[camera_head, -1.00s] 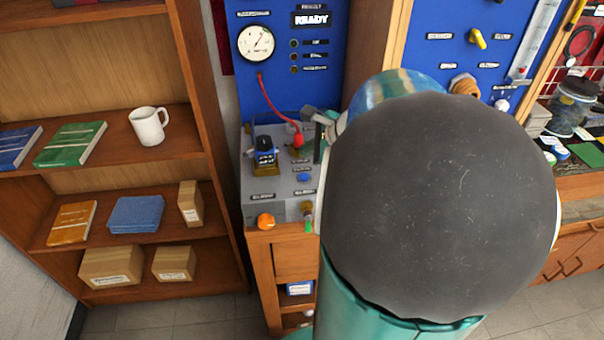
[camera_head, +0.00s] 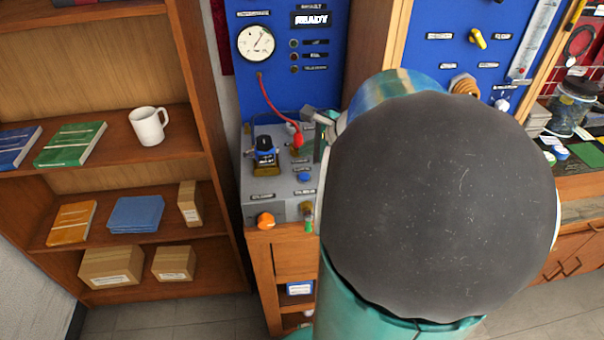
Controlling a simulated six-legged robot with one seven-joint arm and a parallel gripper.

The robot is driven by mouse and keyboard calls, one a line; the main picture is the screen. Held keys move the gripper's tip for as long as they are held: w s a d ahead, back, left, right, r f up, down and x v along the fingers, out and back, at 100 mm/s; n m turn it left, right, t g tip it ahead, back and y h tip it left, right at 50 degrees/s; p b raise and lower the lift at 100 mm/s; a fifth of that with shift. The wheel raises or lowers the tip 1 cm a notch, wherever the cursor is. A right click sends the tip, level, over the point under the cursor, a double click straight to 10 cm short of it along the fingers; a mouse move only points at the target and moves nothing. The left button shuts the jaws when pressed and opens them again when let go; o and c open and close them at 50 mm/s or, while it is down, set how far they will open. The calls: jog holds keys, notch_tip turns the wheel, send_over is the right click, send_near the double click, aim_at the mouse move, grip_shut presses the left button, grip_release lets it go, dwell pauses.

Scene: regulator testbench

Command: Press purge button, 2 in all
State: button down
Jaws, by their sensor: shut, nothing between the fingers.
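The grey test bench (camera_head: 250,205) stands left of my arm, with small labels too blurred to read. A blue button (camera_head: 304,177) sits on its top; I cannot read whether its label says purge. A blue and black regulator (camera_head: 265,152) stands on a brass-coloured block to the button's left. My gripper (camera_head: 319,148) is mostly hidden behind my own arm link. Its visible part is above the bench's right side, close to the button, shut and empty. I cannot tell whether it touches anything.
A red hose (camera_head: 277,108) runs from the blue panel below the gauge (camera_head: 256,43) to a red fitting beside my gripper. The display (camera_head: 311,19) reads READY. An orange knob (camera_head: 265,220) is on the bench front. A wooden shelf (camera_head: 205,130) stands left.

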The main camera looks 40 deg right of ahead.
aim_at(308, 177)
dwell(0.8)
notch_tip(308, 177, up, 4)
jog(key=shift+f, duration=0.1)
dwell(0.3)
jog(key=shift+f, duration=4.45)
jog(key=shift+f, duration=0.4)
